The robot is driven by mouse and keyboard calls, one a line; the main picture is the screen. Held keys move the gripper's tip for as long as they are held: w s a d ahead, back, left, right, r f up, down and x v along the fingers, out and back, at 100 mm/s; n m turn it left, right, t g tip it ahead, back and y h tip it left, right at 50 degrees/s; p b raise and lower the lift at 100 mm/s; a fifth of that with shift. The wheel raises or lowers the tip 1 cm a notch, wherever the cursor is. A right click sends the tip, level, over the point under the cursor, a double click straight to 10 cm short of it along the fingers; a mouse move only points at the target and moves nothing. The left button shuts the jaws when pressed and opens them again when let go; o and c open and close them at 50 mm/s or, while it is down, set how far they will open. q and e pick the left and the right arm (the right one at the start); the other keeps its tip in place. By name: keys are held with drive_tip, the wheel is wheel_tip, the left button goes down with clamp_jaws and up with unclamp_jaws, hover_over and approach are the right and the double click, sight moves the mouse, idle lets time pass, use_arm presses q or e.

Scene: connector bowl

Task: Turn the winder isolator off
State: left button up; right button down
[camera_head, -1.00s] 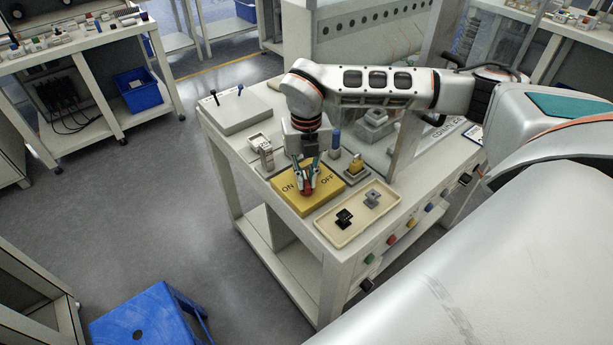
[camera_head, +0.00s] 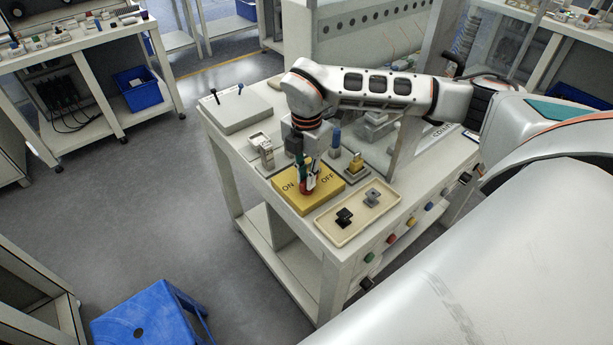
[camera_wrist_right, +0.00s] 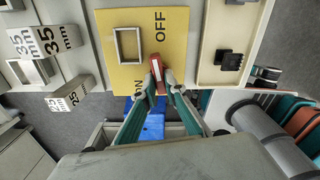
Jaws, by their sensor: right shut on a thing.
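The winder isolator (camera_head: 323,196) is a yellow box with black ON and OFF lettering on the bench, ON at left and OFF at right in the head view. In the right wrist view its yellow face (camera_wrist_right: 178,60) fills the upper middle. My right gripper (camera_head: 307,188) is over the box, its fingers closed on the red handle (camera_wrist_right: 158,74). In the right wrist view the handle stands between the ON and OFF words, slightly tilted; the fingertips cover part of it and part of ON. My left gripper is out of view.
A beige tray (camera_head: 334,238) with a black and a grey part lies right in front of the box. A blue-topped post (camera_head: 335,141) and a yellow connector (camera_head: 356,165) stand behind it. Grey blocks (camera_wrist_right: 60,92) stand nearby. A blue stool (camera_head: 150,312) is on the floor.

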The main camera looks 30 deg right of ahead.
drive_tip(key=shift+m, duration=1.1)
drive_tip(key=c, duration=2.1)
unclamp_jaws()
drive_tip(key=shift+r, duration=0.15)
wheel_tip(320, 180, up, 12)
drive_tip(key=shift+f, duration=0.1)
